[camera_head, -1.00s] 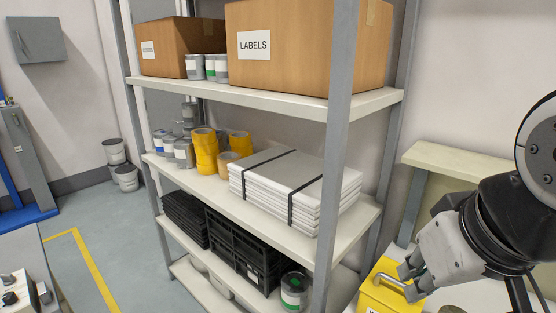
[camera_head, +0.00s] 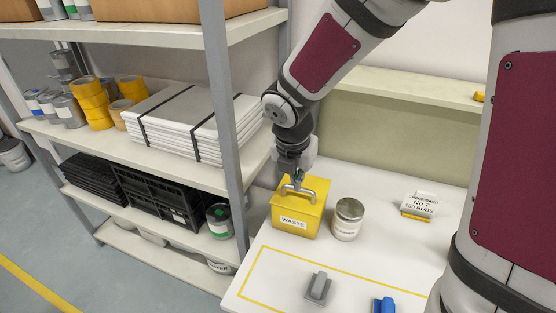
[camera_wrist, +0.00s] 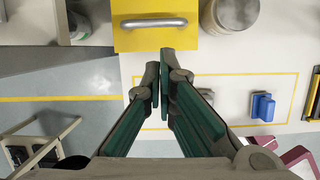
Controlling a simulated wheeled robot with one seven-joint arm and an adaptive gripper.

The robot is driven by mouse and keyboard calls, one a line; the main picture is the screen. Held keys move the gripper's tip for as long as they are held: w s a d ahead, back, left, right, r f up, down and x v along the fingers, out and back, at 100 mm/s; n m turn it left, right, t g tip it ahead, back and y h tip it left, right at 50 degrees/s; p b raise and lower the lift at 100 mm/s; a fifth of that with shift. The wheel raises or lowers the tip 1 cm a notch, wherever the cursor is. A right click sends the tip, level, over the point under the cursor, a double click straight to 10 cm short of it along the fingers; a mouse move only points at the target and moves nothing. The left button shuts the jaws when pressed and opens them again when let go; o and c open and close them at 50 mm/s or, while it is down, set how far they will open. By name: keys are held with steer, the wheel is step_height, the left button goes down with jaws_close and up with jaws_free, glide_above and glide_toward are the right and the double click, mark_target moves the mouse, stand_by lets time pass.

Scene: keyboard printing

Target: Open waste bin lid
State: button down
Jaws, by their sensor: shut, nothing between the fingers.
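The yellow waste bin (camera_head: 299,218) stands on the white table beside the shelf, with a "WASTE" label on its front. Its lid looks closed, with a grey bar handle (camera_head: 314,187) on top. My gripper (camera_head: 297,182) is at the bin's top by the handle in the head view and partly overlaps it. In the wrist view, the bin (camera_wrist: 155,42) and handle (camera_wrist: 153,23) are at the top edge. My gripper's fingertips (camera_wrist: 160,75) are together and empty, just below the bin's edge in the picture. The handle is not between them. Whether they touch the bin is unclear.
A metal can (camera_head: 347,219) stands close to the bin's right. A grey block (camera_head: 318,287) and a blue block (camera_head: 384,305) lie in front. A shelf post (camera_head: 222,120) rises left of the bin. A sign (camera_head: 420,205) stands farther right on the table.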

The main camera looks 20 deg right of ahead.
mark_target(299, 204)
steer(key=b+x, duration=0.3)
steer(key=x, duration=0.7)
steer(key=shift+f, duration=0.2)
steer(key=shift+r, duration=0.15)
